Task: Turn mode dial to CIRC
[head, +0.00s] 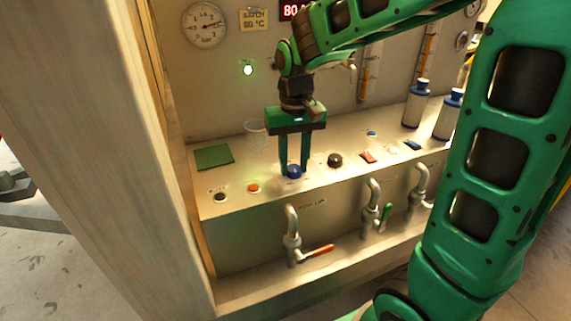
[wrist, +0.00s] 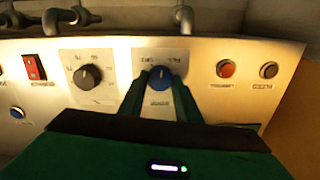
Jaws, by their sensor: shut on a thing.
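The blue dial (head: 293,171) is on the sloping front of the pale console, in the row of controls. My gripper (head: 294,168) points down with one finger on each side of it and is shut on the dial. In the wrist view the blue dial (wrist: 160,79) sits between the green fingers of my gripper (wrist: 160,84). Small labels on a pale plate lie just beyond the dial; they are too blurred to read surely. I cannot tell where its pointer stands.
A black knob (head: 335,160) and a red switch (head: 368,157) are right of the dial; an orange button (head: 254,188) and a dark button (head: 221,197) are left. A clear cup (head: 256,134) stands behind. Taps (head: 292,235) project below. A green lamp (head: 248,70) glows.

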